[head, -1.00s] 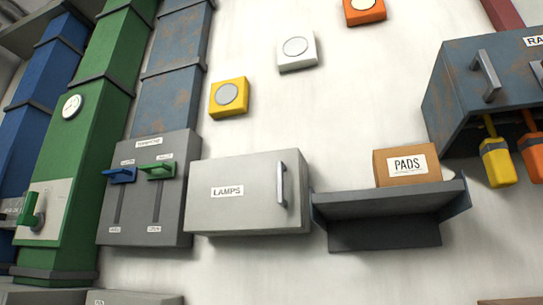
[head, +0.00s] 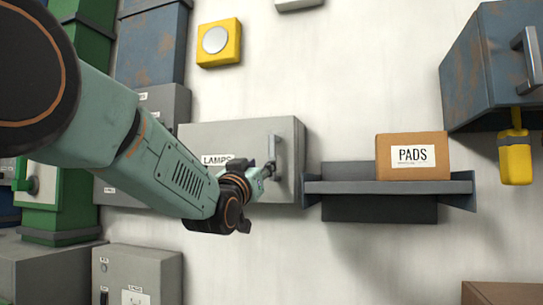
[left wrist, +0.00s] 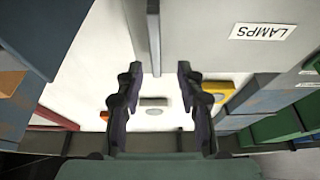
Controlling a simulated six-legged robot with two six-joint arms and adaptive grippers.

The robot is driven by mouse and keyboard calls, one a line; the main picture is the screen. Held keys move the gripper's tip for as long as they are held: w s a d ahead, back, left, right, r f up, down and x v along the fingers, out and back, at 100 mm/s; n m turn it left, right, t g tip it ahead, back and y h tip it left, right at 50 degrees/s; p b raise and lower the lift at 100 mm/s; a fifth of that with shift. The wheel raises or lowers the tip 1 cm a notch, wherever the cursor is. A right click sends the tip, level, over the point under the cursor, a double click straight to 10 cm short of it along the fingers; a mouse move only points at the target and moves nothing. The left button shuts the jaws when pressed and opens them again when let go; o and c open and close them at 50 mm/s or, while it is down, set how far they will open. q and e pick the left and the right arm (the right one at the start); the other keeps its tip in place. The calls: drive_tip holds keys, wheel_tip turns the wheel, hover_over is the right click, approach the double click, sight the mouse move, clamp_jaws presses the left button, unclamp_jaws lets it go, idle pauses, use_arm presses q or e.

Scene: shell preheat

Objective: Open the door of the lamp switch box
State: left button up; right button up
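The lamp switch box (head: 225,138) is a light grey wall box labelled LAMPS, and its door looks closed. It also shows in the left wrist view (left wrist: 225,58). Its upright bar handle (head: 278,152) is on the door's right side, partly hidden by my gripper. My left gripper (head: 268,172) is at the handle's lower part. In the left wrist view its two dark fingers (left wrist: 159,68) are spread apart, with the handle (left wrist: 154,38) between their tips. I cannot tell whether either finger touches it. My right gripper is not in view.
Right of the box is a dark shelf (head: 350,187) with a PADS carton (head: 412,150). A blue-grey cabinet (head: 490,65) with a yellow hanging handle (head: 514,155) is further right. A yellow round-button box (head: 218,43) is above. Grey boxes (head: 140,275) stand below left.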

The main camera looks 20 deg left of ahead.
sight(272, 154)
use_arm(q)
drive_tip(key=p+x, duration=0.1)
drive_tip(key=x, duration=0.1)
drive_tip(key=p+x, duration=0.1)
drive_tip(key=x, duration=0.1)
drive_tip(key=p+x, duration=0.1)
drive_tip(key=x, duration=0.2)
drive_tip(key=shift+d+r, duration=0.35)
drive_tip(key=shift+r, duration=0.05)
drive_tip(key=shift+w+a+r, duration=0.2)
drive_tip(key=shift+w+a, duration=0.05)
drive_tip(key=shift+w, duration=0.1)
drive_tip(key=shift+w+d, duration=0.2)
drive_tip(key=shift+d, duration=0.25)
drive_tip(key=shift+a, duration=0.4)
drive_tip(key=c, duration=0.5)
drive_tip(key=shift+d, duration=0.3)
clamp_jaws()
drive_tip(key=shift+a, duration=0.1)
